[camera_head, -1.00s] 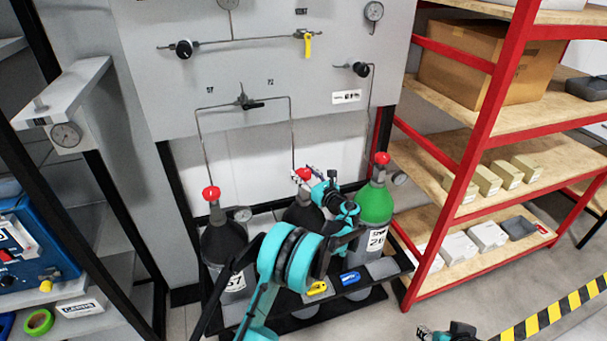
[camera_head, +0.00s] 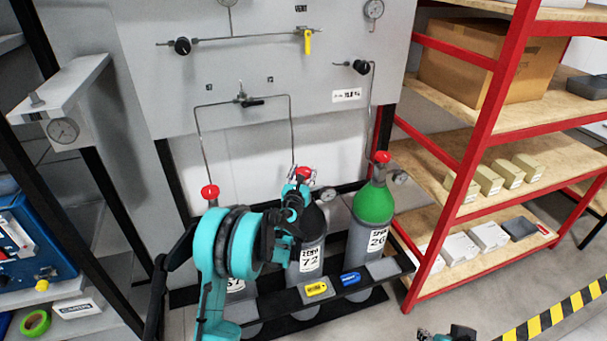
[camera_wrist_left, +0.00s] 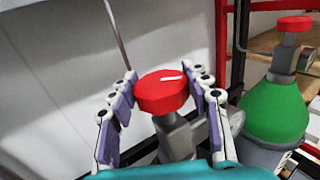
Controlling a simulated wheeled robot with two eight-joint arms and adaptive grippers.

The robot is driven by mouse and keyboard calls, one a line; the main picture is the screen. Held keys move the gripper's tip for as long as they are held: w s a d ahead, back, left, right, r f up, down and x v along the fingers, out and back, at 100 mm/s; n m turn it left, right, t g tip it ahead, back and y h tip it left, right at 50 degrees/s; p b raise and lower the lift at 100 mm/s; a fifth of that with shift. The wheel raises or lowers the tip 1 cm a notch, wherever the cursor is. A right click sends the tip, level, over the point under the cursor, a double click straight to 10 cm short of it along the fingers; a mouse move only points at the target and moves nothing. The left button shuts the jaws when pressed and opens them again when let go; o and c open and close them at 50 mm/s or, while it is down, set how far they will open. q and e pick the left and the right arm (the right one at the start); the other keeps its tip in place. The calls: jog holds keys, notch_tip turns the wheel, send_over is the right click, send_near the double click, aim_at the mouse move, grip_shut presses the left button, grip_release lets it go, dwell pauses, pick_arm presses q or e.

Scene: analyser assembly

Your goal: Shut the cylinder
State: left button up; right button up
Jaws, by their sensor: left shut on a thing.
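Three gas cylinders stand in a rack. The middle cylinder (camera_head: 306,262), dark on top with a white label, has a red valve knob (camera_head: 305,173). In the left wrist view this red knob (camera_wrist_left: 163,91) has a white mark on top. My left gripper (camera_head: 300,180) is shut on the knob, its purple-padded fingers (camera_wrist_left: 165,84) on either side. The right cylinder (camera_head: 374,205) has a green top and a red knob. The left cylinder's red knob (camera_head: 210,192) shows, but my left arm covers most of its body. My right gripper (camera_head: 447,332) shows only partly at the bottom edge.
A grey panel (camera_head: 270,75) with gauges, valves and pipes stands behind the cylinders. A red-framed shelf (camera_head: 465,170) with boxes is close on the right. A blue device (camera_head: 45,250) sits on the left. Yellow and blue tags (camera_head: 317,289) are on the rack front.

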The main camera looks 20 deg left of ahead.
aim_at(304, 170)
pick_arm(q)
jog(key=m+h, duration=0.2)
jog(key=h, duration=0.1)
jog(key=m+g+h, duration=0.1)
jog(key=m+h, duration=0.1)
jog(key=h, duration=0.2)
jog(key=shift+a+m, duration=0.2)
jog(key=shift+m, duration=0.1)
jog(key=shift+d+m+g+h, duration=0.1)
jog(key=shift+m+g+h, duration=1.05)
jog(key=shift+h, duration=0.55)
jog(key=shift+d+m+g+h, duration=0.1)
jog(key=shift+m+g+h, duration=0.75)
jog(key=shift+m+h, duration=0.7)
jog(key=shift+h, duration=0.35)
jog(key=o, duration=1.2)
jog(key=shift+w, duration=0.1)
notch_tip(304, 170, up, 10)
